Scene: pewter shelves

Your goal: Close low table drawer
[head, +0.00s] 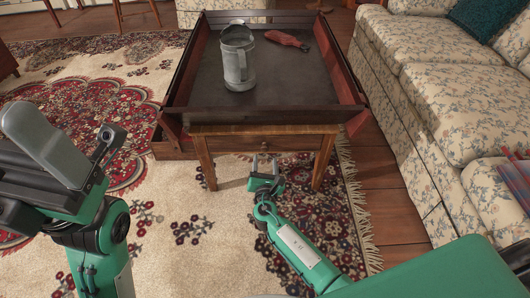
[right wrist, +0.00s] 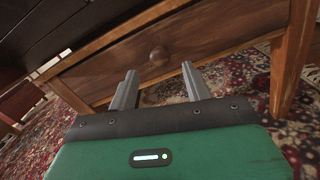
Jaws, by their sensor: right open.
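The low table (head: 224,133) has a wooden front with a drawer (head: 285,142) under its top. My right gripper (head: 264,163) is low in front of the table.
A dark high-rimmed tray-like top (head: 290,75) holds a metal pitcher (head: 238,62) and a reddish item (head: 288,40). A dark box-like part (head: 166,149) sticks out low at the left. A floral sofa (head: 440,90) stands right. Patterned rug (head: 170,210) lies open in front.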

